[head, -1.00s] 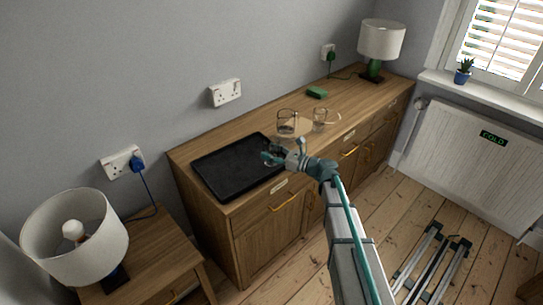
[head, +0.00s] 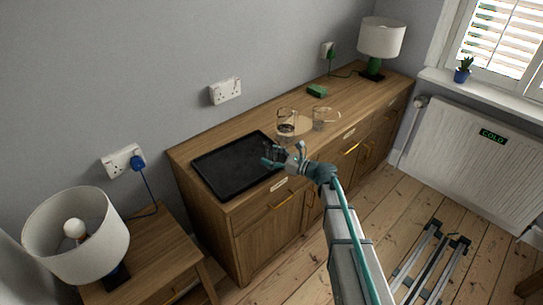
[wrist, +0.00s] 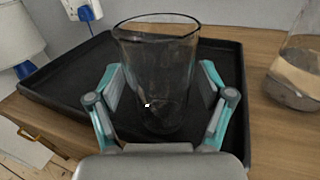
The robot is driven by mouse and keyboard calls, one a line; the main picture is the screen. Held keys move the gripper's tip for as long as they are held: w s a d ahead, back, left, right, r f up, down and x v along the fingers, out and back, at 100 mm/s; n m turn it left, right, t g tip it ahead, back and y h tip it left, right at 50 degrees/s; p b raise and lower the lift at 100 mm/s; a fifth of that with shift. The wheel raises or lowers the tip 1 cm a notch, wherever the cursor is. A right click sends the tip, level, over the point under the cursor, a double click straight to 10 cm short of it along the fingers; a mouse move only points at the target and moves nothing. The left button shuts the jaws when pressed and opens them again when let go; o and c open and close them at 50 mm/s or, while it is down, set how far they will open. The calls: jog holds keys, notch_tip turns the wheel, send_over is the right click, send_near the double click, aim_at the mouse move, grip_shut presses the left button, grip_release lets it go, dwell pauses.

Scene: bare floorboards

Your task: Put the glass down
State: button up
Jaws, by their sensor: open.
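A clear, empty-looking drinking glass (wrist: 155,75) stands upright on the black tray (wrist: 225,65) in the wrist view. My gripper (wrist: 160,85) is open, with one finger on each side of the glass. The fingers look apart from the glass, though exact contact is hard to tell. In the head view my gripper (head: 284,154) is at the right end of the tray (head: 228,166), and the glass (head: 271,151) shows faintly by the fingers. The tray lies on the wooden sideboard.
Two other clear glass vessels (head: 286,122) (head: 323,118) stand on the sideboard (head: 240,205) right of the tray, near a pale round piece. A green block (head: 317,91) and a lamp (head: 381,42) are farther back. Another lamp (head: 75,232) stands at left.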

jog(key=shift+r, duration=0.1)
jog(key=shift+r, duration=0.1)
jog(key=b+v, duration=0.2)
jog(key=v, duration=1)
jog(key=s+f+n+g+h, duration=0.4)
jog(key=s+f+n, duration=0.1)
jog(key=s+f, duration=0.9)
jog(key=s+f+n+g+h, duration=0.3)
jog(key=s+f+n+g, duration=0.15)
jog(key=s+f, duration=0.9)
jog(key=s+d+f+n+g+h, duration=0.2)
jog(key=s+d+f+n+h, duration=0.1)
jog(key=s, duration=0.5)
jog(key=s+d+f+n+g+h, duration=0.2)
jog(key=s+d+f+n+h, duration=0.1)
jog(key=s, duration=0.6)
jog(key=s+d+f+n+g+h, duration=0.2)
jog(key=s+d+f+n+h, duration=0.1)
jog(key=s+d+f+n, duration=0.2)
jog(key=s+f+n, duration=0.2)
jog(key=s+n, duration=0.1)
jog(key=shift+s+d, duration=0.3)
